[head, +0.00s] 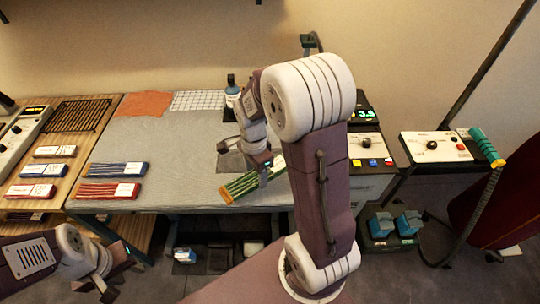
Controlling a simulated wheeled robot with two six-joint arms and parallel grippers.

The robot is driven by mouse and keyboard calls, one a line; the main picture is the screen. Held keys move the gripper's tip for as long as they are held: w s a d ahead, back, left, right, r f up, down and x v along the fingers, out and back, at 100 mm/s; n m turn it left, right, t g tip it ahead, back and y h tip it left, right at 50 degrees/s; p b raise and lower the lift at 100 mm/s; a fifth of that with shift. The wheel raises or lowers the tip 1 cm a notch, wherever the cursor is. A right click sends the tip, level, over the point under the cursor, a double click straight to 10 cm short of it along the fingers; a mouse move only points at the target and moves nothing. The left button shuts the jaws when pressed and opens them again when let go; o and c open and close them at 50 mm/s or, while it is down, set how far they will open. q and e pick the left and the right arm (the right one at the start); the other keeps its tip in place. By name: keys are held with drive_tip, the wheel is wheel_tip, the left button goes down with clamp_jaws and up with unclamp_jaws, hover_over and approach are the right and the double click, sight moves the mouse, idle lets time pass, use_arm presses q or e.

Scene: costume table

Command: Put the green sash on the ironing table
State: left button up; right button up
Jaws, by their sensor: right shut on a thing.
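The green sash (241,187) is a flat folded strip with a pale label, lying slantwise in the picture over the front right part of the ironing table (180,190). My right gripper (264,166) is shut on its label end, and the fingers hide part of it. I cannot tell if the sash touches the table top or hangs just above it. The ironing table has a grey-blue cloth top. My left gripper (117,272) is low at the bottom left, in front of the table, with its fingers apart and empty.
A blue sash (112,169) and a red sash (102,190) lie at the table's left. An orange cloth (145,104), a checked cloth (197,100) and a blue bottle (231,88) are at the back. A wooden table (75,141) with more strips stands left. The middle is clear.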

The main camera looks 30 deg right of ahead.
drive_tip(key=d+r+m, duration=0.1)
drive_tip(key=m, duration=0.1)
drive_tip(key=d+r+m, duration=0.1)
drive_tip(key=m, duration=0.1)
drive_tip(key=r+m, duration=0.1)
drive_tip(key=m, duration=0.1)
drive_tip(key=shift+s+d+r+p, duration=0.1)
drive_tip(key=shift+d+r+p, duration=0.1)
drive_tip(key=shift+d+p, duration=0.15)
drive_tip(key=shift+d+r+m, duration=0.15)
drive_tip(key=shift+d+m, duration=0.1)
drive_tip(key=shift+m, duration=0.15)
drive_tip(key=w+d+f, duration=0.1)
drive_tip(key=w+f, duration=0.1)
drive_tip(key=w, duration=0.1)
drive_tip(key=w+d+f+p, duration=0.1)
drive_tip(key=w+f, duration=0.1)
drive_tip(key=w, duration=0.2)
drive_tip(key=w+d+f, duration=0.1)
drive_tip(key=w+f, duration=0.2)
drive_tip(key=w, duration=0.1)
drive_tip(key=shift+w+p, duration=0.1)
drive_tip(key=shift+p, duration=0.2)
drive_tip(key=shift+a+f, duration=0.1)
drive_tip(key=shift+f, duration=0.2)
wheel_tip(320, 180, down, 3)
drive_tip(key=shift+r, duration=0.1)
drive_tip(key=shift+f, duration=0.4)
